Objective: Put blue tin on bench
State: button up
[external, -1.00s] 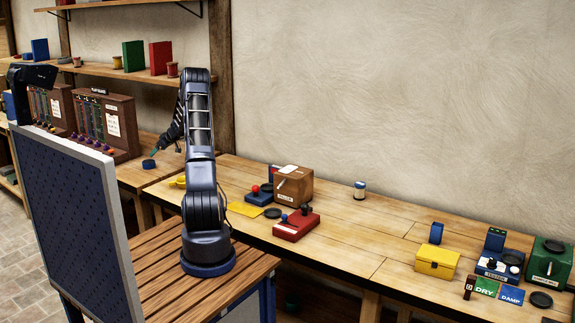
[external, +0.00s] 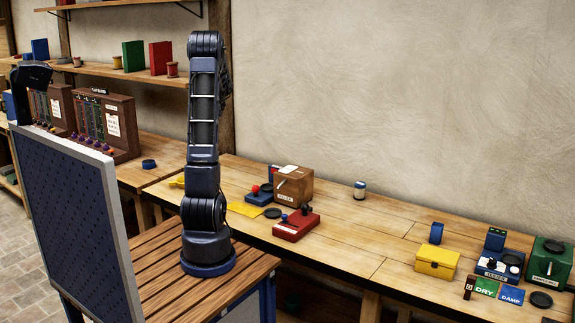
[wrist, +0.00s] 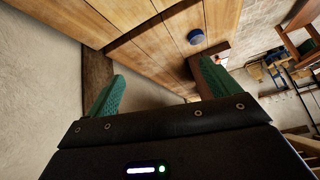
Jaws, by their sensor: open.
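The blue tin (external: 149,164) is low and round and rests on the wooden bench (external: 133,178) at the left, in front of the dark wooden cabinets. In the wrist view the blue tin (wrist: 196,37) stands on the planks near the top, beyond the fingertips and apart from them. My gripper (wrist: 160,85) shows in the wrist view with its two teal fingers spread wide and nothing between them. In the external view my gripper is hidden behind my raised arm.
The longer bench (external: 345,235) holds a brown box (external: 293,186), a red device (external: 296,226), a small tin with a pale label (external: 360,190), a yellow box (external: 437,262) and a green box (external: 549,263). Shelves (external: 120,76) hang above the left bench. The longer bench's middle is clear.

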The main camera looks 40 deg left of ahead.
jog(key=s+d+r+m+t+h, duration=0.1)
jog(key=s+d+r+m, duration=0.15)
jog(key=d, duration=0.65)
jog(key=s+d+r+m+t+h, duration=0.1)
jog(key=s+d+r+m, duration=0.15)
jog(key=d, duration=0.65)
jog(key=s+d+r+m+t+h, duration=0.1)
jog(key=s+d+r, duration=0.25)
jog(key=d, duration=0.65)
jog(key=s+d+f+m+h, duration=0.2)
jog(key=s+d+m, duration=0.2)
jog(key=s+d, duration=0.5)
jog(key=s+d+f+m+h, duration=0.1)
jog(key=s+d+m, duration=0.3)
jog(key=s+d, duration=0.6)
jog(key=shift+d+f+m+t+h, duration=0.4)
jog(key=shift+d+h, duration=0.05)
jog(key=shift+h, duration=0.15)
